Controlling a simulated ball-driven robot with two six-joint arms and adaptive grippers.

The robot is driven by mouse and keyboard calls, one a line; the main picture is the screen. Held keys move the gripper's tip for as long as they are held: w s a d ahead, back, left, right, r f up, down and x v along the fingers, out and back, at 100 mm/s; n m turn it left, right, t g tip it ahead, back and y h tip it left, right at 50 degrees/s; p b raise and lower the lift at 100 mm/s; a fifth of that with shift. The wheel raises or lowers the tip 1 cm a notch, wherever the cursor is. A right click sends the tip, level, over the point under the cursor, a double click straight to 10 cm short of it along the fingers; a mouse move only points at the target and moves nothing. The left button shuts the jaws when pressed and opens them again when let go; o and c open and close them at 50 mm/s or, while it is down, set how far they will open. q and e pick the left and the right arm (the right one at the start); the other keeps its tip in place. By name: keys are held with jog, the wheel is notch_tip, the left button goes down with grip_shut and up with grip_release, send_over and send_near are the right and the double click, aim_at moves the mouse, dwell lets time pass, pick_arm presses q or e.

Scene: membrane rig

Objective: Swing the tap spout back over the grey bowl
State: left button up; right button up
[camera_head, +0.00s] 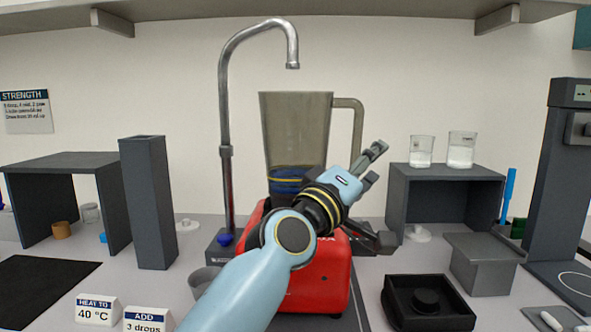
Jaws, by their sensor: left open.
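The tap (226,120) is a tall grey metal pipe behind the red blender. Its spout (291,50) arches to the right and its downturned tip appears above the blender jug (296,125). A grey bowl (203,279) shows low at the left of the blender, partly hidden by my left arm. My left gripper (373,162) is open and empty, in front of the jug's right side near its handle, well below and right of the spout tip. Whether it touches the jug cannot be told. My right gripper is not in view.
The red blender base (325,275) stands behind my left arm. A tall dark block (149,203) is left of the tap. A dark shelf box (445,198) with two beakers, a grey bin (483,264) and a black tray (428,303) are at right.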

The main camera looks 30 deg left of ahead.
pick_arm(q)
jog(key=w+a+r+n+t+y, duration=0.1)
jog(key=w+a+r+n+y, duration=0.15)
jog(key=r+n+y, duration=0.5)
jog(key=w+a+r+n+t+y, duration=0.1)
jog(key=a+r+n+t+y, duration=0.1)
jog(key=a+r+n+y, duration=0.4)
jog(key=n+g+y, duration=0.6)
jog(key=n+g, duration=0.9)
jog(key=n, duration=1)
send_near(295, 43)
jog(key=shift+g+h, duration=0.3)
jog(key=shift+h, duration=0.05)
jog(key=p+x, duration=0.1)
jog(key=x, duration=0.2)
jog(key=p+x, duration=0.1)
jog(key=x, duration=0.2)
jog(key=p+x, duration=0.2)
jog(key=x, duration=0.1)
jog(key=shift+w+a+r, duration=0.25)
jog(key=shift+a+r, duration=0.1)
jog(key=shift+r, duration=0.05)
jog(key=shift+w+a+f, duration=0.1)
jog(key=shift+w+a, duration=0.25)
jog(key=shift+a, duration=0.2)
grip_shut()
